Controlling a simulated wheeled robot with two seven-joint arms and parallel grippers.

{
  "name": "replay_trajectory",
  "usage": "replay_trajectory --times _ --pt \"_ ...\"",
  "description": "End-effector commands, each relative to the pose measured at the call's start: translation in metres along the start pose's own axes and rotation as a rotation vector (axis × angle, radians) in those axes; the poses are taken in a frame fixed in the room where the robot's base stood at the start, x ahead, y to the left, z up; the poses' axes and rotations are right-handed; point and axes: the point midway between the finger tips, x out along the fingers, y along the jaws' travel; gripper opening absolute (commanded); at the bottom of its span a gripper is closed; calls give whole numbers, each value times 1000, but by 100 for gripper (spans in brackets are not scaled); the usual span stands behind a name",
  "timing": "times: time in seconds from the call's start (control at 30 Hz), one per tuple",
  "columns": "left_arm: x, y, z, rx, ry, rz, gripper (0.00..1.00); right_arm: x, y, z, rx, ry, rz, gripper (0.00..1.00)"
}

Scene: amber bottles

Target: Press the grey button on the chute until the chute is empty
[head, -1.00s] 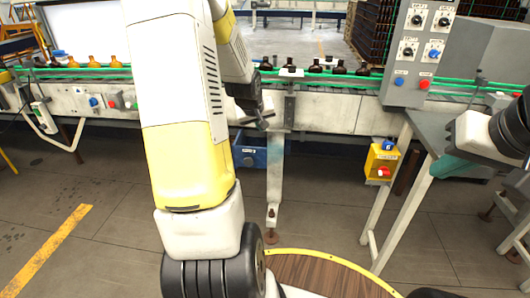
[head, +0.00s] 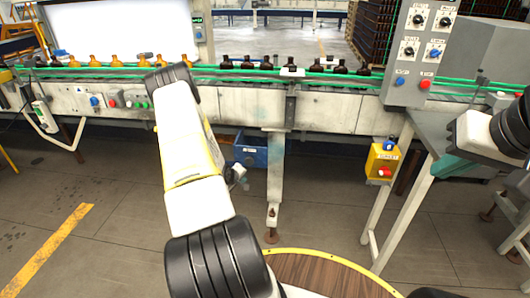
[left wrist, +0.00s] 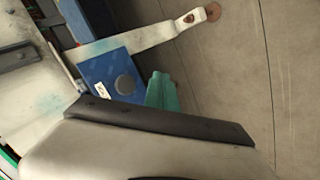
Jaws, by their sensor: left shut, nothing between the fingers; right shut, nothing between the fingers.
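The chute appears to be the blue box (head: 258,148) under the conveyor, left of the support post. Its round grey button (head: 248,161) is on its front. The left wrist view also shows the blue box (left wrist: 101,67), the dark grey button (left wrist: 124,85) and a small white label beside it. My left gripper (head: 240,178) is shut and empty, just below and left of the button, partly hidden by my arm. Its teal fingers (left wrist: 162,92) show close beside the box; contact cannot be told. The chute's contents are mostly hidden. My right gripper (head: 456,166) is shut and empty at the right.
The conveyor (head: 330,112) carries amber and dark bottles behind green rails. A white post (head: 274,185) stands right of the chute. A control panel (head: 407,60), a yellow button box (head: 382,162) and a grey table (head: 432,128) are at the right. The floor in front is open.

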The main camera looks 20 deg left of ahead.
Motion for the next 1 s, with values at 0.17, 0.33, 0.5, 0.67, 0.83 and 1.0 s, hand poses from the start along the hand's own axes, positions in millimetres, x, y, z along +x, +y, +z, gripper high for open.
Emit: replay_trajectory --times 0.17,0.33,0.5,0.67,0.83,1.0 --pt "0 0 0 0 1 1 0 0 0 0 0 0 0 0" --pt "1 1 -1 1 1 1 0 0 0 0 0 0 0 0" --pt "9 8 -7 3 2 2 0 0 0 0 0 0 0 0" --pt "25 19 -18 4 1 2 0 0 0 0 0 0 0 0" --pt "41 31 -30 3 1 1 0 0 0 0 0 0 0 0" --pt "54 40 -39 2 1 1 0 0 0 0 0 0 0 0"
